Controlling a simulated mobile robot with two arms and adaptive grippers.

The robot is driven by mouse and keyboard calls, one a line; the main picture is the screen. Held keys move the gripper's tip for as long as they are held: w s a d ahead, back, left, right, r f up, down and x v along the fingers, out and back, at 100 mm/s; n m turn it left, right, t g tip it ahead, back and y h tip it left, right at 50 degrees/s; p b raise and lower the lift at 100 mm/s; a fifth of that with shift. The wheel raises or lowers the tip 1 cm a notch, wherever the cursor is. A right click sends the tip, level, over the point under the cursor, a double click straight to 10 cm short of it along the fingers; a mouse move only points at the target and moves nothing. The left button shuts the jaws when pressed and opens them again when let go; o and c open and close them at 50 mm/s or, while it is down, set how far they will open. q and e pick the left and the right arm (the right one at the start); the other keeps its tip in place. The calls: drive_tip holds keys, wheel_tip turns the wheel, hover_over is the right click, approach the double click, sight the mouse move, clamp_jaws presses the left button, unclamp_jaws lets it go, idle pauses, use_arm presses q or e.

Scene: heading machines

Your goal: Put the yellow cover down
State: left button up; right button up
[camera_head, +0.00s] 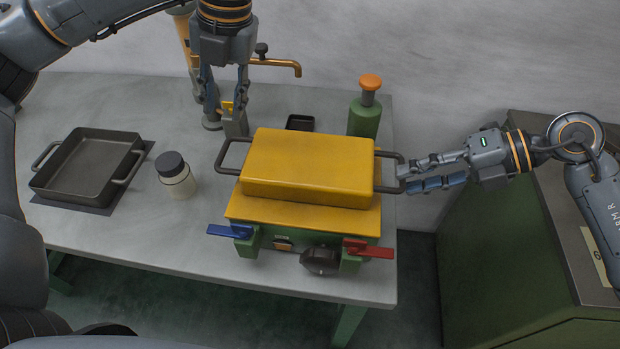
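The yellow cover (308,167) is a box-shaped lid with a dark loop handle on its left (224,158) and right (402,160). It lies level over the yellow top plate (300,217) of a green machine (285,262). Whether it rests on the plate or hovers just above it is unclear. My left gripper (228,125) points down at the far end of the left handle. My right gripper (402,177) reaches in from the right, its fingertips at the right handle. The grip of either on its handle cannot be made out.
A dark square pan (85,170) and a dark-lidded jar (175,176) stand left on the grey table (130,235). A green bottle with orange top (365,117) and a small black tray (300,122) are behind. Blue (230,231) and red (368,248) levers stick out in front.

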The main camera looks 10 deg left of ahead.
drive_tip(key=v, duration=0.9)
